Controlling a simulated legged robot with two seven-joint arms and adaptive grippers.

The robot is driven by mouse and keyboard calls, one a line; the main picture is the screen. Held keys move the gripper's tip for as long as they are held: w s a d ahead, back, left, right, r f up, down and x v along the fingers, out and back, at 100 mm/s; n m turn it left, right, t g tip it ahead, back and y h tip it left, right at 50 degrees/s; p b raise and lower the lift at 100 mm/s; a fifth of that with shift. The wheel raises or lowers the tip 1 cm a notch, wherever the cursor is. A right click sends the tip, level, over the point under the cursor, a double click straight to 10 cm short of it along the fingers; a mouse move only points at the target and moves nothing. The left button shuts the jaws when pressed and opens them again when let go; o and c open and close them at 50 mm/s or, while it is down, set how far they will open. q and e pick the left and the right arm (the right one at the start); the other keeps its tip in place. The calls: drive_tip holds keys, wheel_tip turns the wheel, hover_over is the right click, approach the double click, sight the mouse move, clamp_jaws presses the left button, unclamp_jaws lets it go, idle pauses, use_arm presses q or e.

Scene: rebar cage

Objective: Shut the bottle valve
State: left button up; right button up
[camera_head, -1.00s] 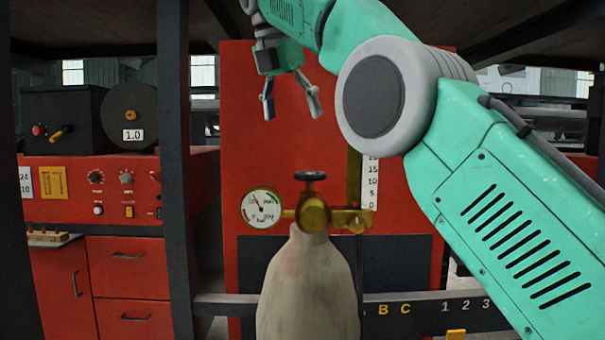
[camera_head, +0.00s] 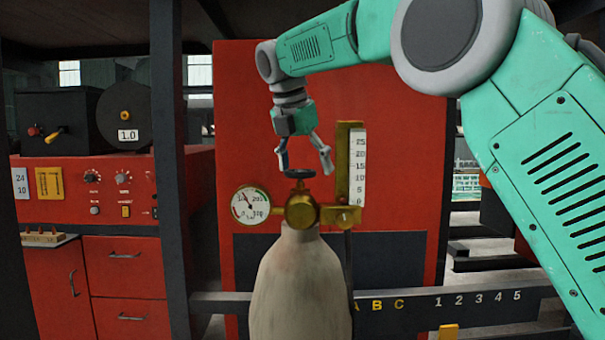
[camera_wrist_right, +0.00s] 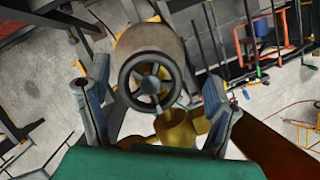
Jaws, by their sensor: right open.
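The bottle (camera_head: 300,290) is a pale, worn cylinder standing upright in the middle of the head view. On its neck sits a brass valve (camera_head: 301,211) topped by a small dark handwheel (camera_head: 299,173). In the right wrist view the spoked handwheel (camera_wrist_right: 150,86) shows between the two fingers, with the bottle (camera_wrist_right: 150,42) behind it. My right gripper (camera_head: 305,163) is open, pointing down, with its fingertips just above or level with the handwheel. Whether they touch it I cannot tell. The gripper holds nothing. My left gripper is not in view.
A round gauge (camera_head: 251,205) sticks out left of the valve, and a brass flow scale (camera_head: 350,165) stands close on its right. A red panel (camera_head: 240,120) stands behind. A dark post (camera_head: 168,150) and red cabinet (camera_head: 85,190) are at left. A dark rail (camera_head: 470,299) runs low behind the bottle.

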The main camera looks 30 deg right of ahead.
drive_tip(key=shift+w+d+f, duration=0.3)
drive_tip(key=shift+d+f, duration=0.25)
drive_tip(key=shift+f, duration=0.3)
drive_tip(key=shift+w+a+f, duration=0.1)
drive_tip(key=shift+a, duration=0.2)
drive_tip(key=shift+a+r, duration=0.25)
drive_tip(key=shift+a, duration=0.75)
drive_tip(key=shift+a+r, duration=0.1)
drive_tip(key=shift+a, duration=0.25)
drive_tip(key=shift+c, duration=0.3)
drive_tip(key=shift+s+a, duration=0.2)
drive_tip(key=c, duration=0.7)
drive_tip(key=shift+s+d+r, duration=0.1)
drive_tip(key=shift+s+r, duration=0.05)
drive_tip(key=shift+s, duration=0.05)
drive_tip(key=c, duration=0.4)
drive_tip(key=shift+d, duration=0.65)
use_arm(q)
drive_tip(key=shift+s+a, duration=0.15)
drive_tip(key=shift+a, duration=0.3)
use_arm(e)
drive_tip(key=shift+w+d+f, duration=0.1)
drive_tip(key=shift+w+f, duration=0.05)
drive_tip(key=shift+f, duration=0.1)
